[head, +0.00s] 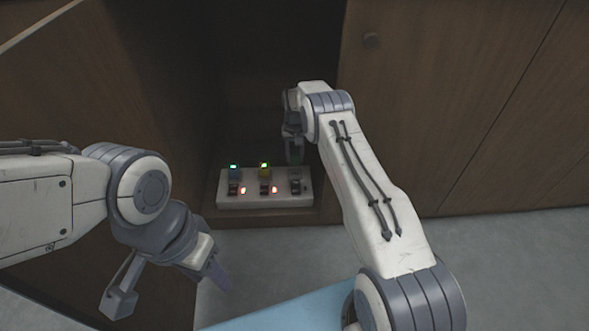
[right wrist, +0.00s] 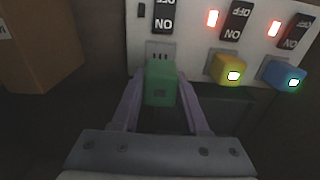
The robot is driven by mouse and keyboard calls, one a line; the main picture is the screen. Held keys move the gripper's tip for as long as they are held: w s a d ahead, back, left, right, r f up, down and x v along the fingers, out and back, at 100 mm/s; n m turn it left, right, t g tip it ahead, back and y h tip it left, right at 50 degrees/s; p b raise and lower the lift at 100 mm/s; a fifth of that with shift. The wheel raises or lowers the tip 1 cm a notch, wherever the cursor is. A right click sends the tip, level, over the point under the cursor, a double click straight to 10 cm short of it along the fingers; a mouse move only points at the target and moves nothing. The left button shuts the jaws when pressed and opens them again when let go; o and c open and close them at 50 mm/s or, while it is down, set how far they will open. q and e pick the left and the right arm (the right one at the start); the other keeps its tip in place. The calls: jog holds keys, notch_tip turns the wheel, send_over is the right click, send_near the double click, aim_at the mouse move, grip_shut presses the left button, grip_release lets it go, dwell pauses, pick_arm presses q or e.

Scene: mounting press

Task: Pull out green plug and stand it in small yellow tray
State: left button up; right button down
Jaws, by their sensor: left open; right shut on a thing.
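The green plug (right wrist: 160,84) is between the fingers of my right gripper (right wrist: 161,78), which is shut on it. The plug's lamp is dark. The grey socket face (right wrist: 160,51) shows dark slots just beyond the plug, so the plug appears to be out of it, close in front. In the head view my right gripper (head: 294,150) is over the right end of the white power strip (head: 265,200), and the plug is mostly hidden. My left gripper (head: 170,285) is open and empty at the lower left, away from the strip. No small yellow tray is visible.
A yellow plug (head: 265,170) and a blue plug (head: 235,172), both with green lamps lit, sit in the strip beside the green one's socket. The strip lies inside a dark wooden cabinet. A brown box (right wrist: 40,45) stands left in the right wrist view.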

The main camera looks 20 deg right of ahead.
aim_at(295, 152)
jog(key=shift+r+p, duration=1.4)
jog(key=shift+r, duration=0.6)
